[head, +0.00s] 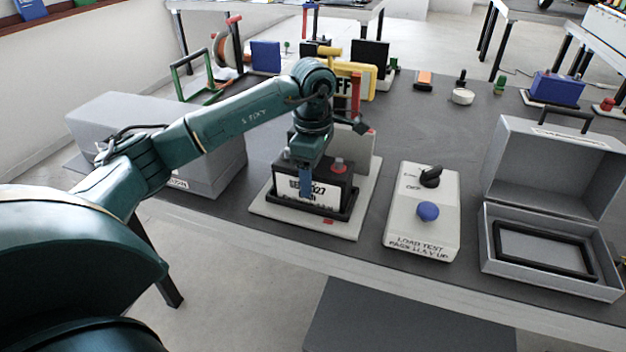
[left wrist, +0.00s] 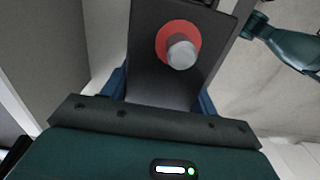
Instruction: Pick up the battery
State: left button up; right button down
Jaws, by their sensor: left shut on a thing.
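The battery (head: 331,187) is a dark box with a white printed label on its front and a red-ringed terminal on top. In the head view it sits upright in a black frame on a pale base plate (head: 266,208) on the table. My left gripper (head: 306,182) reaches down onto it from above, with one blue finger against the label side. In the left wrist view the battery's dark top (left wrist: 150,68) and its red-ringed metal terminal fill the space between the blue fingers. The gripper is shut on the battery. My right gripper is not in view.
A white load-test box (head: 421,232) with a black knob and a blue button stands right of the base plate. An open grey case (head: 550,150) is at the right. A grey box (head: 215,165) stands left. Several tools and a yellow sign (head: 355,82) crowd the back.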

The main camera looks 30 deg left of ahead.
pick_arm(q)
grip_shut()
jog(key=shift+w+r, duration=0.1)
jog(key=shift+r, duration=0.1)
dwell(0.3)
jog(key=shift+r, duration=0.1)
